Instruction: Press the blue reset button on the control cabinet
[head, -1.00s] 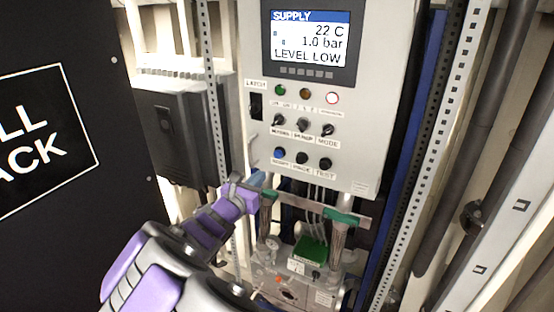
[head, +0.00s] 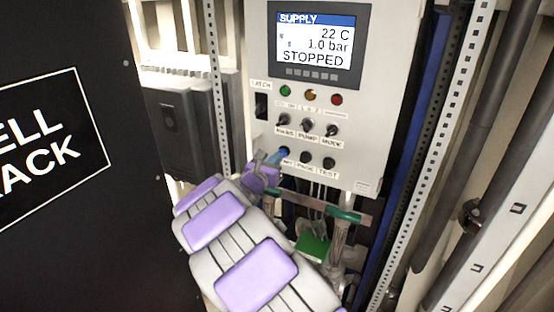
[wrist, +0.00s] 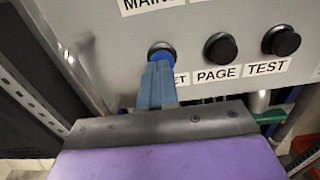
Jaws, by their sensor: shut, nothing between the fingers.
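The control cabinet (head: 350,110) is a light grey panel with a screen at the top. The blue reset button (wrist: 160,51) is at the left of its bottom row, with its label partly covered by my fingers. My gripper (wrist: 157,72) is shut and empty, its blue fingertips up against the lower part of the button. In the head view my gripper (head: 275,157) reaches up to the button from the lower left and mostly hides it. I cannot tell how far the button is pushed in.
The black PAGE button (wrist: 220,48) and TEST button (wrist: 281,41) sit just to the right. Selector knobs (head: 307,125) are above. The screen (head: 315,45) reads SUPPLY, 22 C, 1.0 bar, STOPPED. Green-handled valves and pipes (head: 338,240) stand below. A black rack (head: 60,220) fills the left.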

